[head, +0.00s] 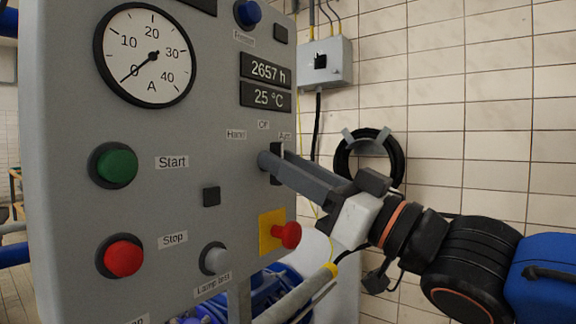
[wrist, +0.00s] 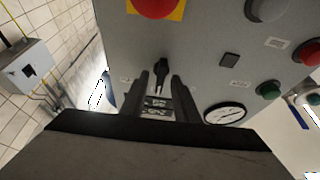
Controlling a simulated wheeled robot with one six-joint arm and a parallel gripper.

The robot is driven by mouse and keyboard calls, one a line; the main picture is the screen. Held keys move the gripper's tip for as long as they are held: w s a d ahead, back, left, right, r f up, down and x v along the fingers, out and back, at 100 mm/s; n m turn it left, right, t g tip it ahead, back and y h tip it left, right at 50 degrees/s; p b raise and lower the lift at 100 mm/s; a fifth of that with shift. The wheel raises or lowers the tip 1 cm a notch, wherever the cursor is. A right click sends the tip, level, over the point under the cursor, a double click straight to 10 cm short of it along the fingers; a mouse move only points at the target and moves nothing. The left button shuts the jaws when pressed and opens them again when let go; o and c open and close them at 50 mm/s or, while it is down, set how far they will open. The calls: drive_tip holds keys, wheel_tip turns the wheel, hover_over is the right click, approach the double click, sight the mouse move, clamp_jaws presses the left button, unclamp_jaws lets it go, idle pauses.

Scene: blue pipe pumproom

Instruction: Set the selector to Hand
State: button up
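The selector is a black knob (wrist: 176,70) on the grey panel (head: 215,130). In the head view my gripper mostly covers it, and only dark parts (head: 277,149) show. The labels Hand (head: 236,134), Off (head: 263,125) and a partly covered Auto (head: 285,135) stand above it. I cannot tell surely which label the knob points to. My gripper (head: 268,162) reaches in from the right, its fingertips at the selector. In the wrist view my gripper (wrist: 161,76) has its two fingers apart, with the knob near their tips. Whether they touch it is unclear.
A red emergency stop (head: 289,235) on a yellow plate sits close below my gripper. A green Start button (head: 114,165), a red Stop button (head: 122,256) and a grey lamp-test button (head: 214,259) are on the panel. A pipe (head: 300,296) runs below.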

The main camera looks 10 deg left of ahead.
clamp_jaws()
drive_tip(key=shift+n, duration=0.5)
drive_tip(key=shift+n+g, duration=1.45)
drive_tip(key=shift+n, duration=1.2)
drive_tip(key=shift+n+g, duration=1.45)
drive_tip(key=shift+n, duration=1.5)
